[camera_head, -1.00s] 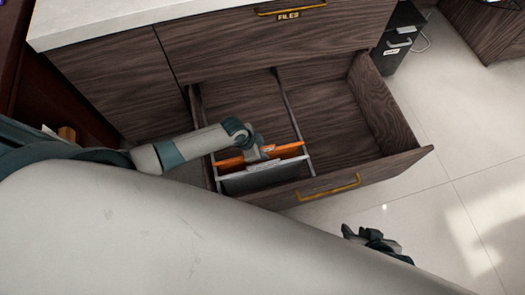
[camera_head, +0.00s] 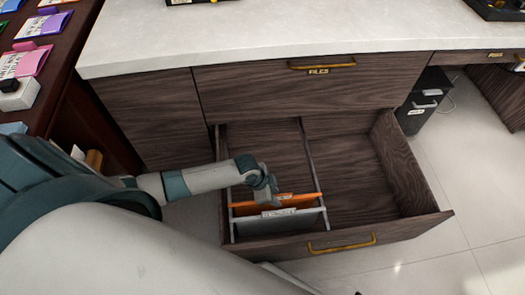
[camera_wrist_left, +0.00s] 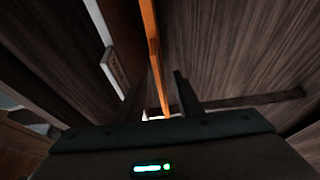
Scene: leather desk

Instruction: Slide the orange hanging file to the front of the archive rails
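The orange hanging file (camera_head: 298,200) hangs between the rails in the left part of the open drawer, close behind a grey hanging file (camera_head: 295,222) near the drawer front. One archive rail (camera_head: 308,160) runs front to back on the right of the files. My left gripper (camera_head: 268,198) reaches down at the orange file's top edge. In the left wrist view the orange file (camera_wrist_left: 152,45) stands edge-on at the gripper's mouth. A dark finger to its right has a small gap to the file, so the gripper looks open. The other finger is hard to make out.
The drawer front with its gold handle (camera_head: 341,246) is just ahead of the files. The drawer's right compartment (camera_head: 355,180) is empty. A closed drawer labelled FILES (camera_head: 318,72) and a pale desktop (camera_head: 250,35) are above.

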